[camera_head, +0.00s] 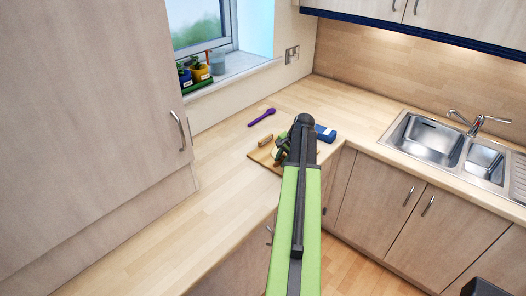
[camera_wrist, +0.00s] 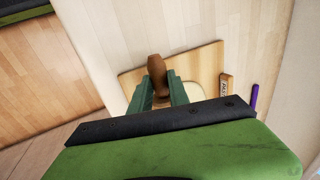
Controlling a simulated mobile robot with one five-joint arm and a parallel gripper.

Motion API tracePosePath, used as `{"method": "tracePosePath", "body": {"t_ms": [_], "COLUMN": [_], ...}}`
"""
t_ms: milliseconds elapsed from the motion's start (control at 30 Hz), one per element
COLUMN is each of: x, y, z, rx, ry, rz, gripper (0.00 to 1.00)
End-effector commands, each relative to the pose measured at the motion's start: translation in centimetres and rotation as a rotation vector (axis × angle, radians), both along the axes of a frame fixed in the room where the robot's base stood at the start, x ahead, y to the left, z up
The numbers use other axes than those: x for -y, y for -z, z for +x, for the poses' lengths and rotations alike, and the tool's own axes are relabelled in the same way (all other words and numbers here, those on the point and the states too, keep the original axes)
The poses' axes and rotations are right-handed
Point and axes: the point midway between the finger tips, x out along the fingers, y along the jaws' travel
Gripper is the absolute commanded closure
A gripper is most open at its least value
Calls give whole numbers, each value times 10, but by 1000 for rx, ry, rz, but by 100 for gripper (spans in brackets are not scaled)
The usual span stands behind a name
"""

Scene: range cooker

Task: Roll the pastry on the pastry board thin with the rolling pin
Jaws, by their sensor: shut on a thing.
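The pastry board (camera_wrist: 207,60) is a pale wooden board on the worktop; in the head view its left part (camera_head: 262,155) shows beside my arm. My gripper (camera_wrist: 162,88) is over the board, its two green fingers shut on a brown wooden thing that looks like the rolling pin (camera_wrist: 157,66). One rounded end of it sticks out beyond the fingertips; the rest is hidden by my gripper. In the head view my arm hides most of the gripper and the board's right part.
A small brown labelled block (camera_wrist: 225,82) lies at the board's edge. A purple spoon (camera_head: 262,117) lies behind it. A blue box (camera_head: 325,133) is right of my arm. The sink (camera_head: 436,140) is further right. The worktop at left is clear.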

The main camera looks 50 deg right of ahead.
Motion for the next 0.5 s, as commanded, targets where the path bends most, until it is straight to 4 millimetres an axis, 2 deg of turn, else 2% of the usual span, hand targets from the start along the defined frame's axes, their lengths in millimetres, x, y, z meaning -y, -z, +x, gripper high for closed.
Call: {"method": "tracePosePath", "body": {"t_ms": [333, 500], "x": [0, -32], "y": [-4, -35], "z": [-4, -1], "rx": [0, 0], "ry": [6, 0], "rz": [-1, -4], "gripper": [100, 100]}}
